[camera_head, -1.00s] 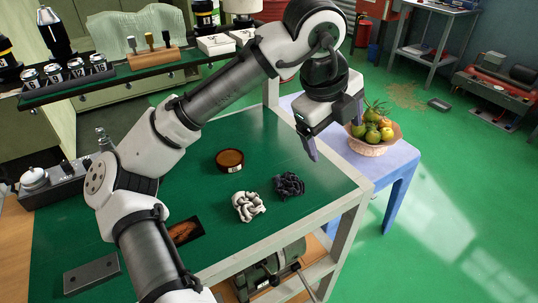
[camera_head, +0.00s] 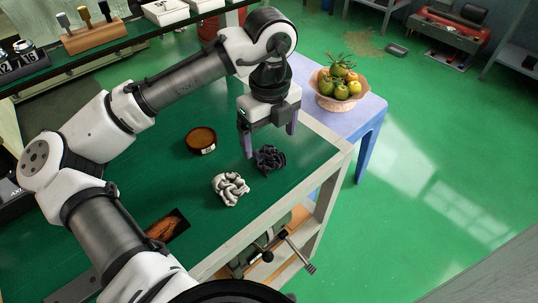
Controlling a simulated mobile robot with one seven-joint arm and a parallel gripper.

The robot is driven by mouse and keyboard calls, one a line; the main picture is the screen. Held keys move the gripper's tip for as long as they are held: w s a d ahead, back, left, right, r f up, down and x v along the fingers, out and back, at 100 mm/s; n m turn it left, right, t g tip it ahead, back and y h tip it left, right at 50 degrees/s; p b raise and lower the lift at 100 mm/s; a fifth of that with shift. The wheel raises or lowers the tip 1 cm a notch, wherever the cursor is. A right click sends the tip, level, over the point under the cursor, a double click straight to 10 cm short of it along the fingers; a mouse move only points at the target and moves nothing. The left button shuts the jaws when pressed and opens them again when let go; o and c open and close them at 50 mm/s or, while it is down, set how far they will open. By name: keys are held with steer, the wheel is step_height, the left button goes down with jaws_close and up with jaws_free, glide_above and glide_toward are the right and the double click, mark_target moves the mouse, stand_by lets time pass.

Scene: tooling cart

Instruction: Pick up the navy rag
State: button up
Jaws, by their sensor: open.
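The navy rag (camera_head: 269,158) is a crumpled dark bundle on the green top of the cart (camera_head: 215,110), near its right edge. My gripper (camera_head: 270,143) points down over the rag with its two purple-grey fingers spread apart. The left finger comes down beside the rag's left side in the picture; the right finger shows above and to its right. I cannot tell the exact height of the fingertips above the top. Nothing is between the fingers that I can see held.
A white-grey crumpled rag (camera_head: 231,189) lies just left of and in front of the navy one. A round brown tin (camera_head: 201,141) sits behind it. A fruit bowl (camera_head: 338,100) stands on the blue table (camera_head: 371,110) at right. A dark picture card (camera_head: 168,227) lies at front left.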

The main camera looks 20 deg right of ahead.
mark_target(269, 152)
steer(key=shift+f+p, duration=0.4)
steer(key=shift+f, duration=2.3)
steer(key=c, duration=1.1)
steer(key=shift+o, duration=0.2)
steer(key=shift+r, duration=0.1)
step_height(269, 152, up, 20)
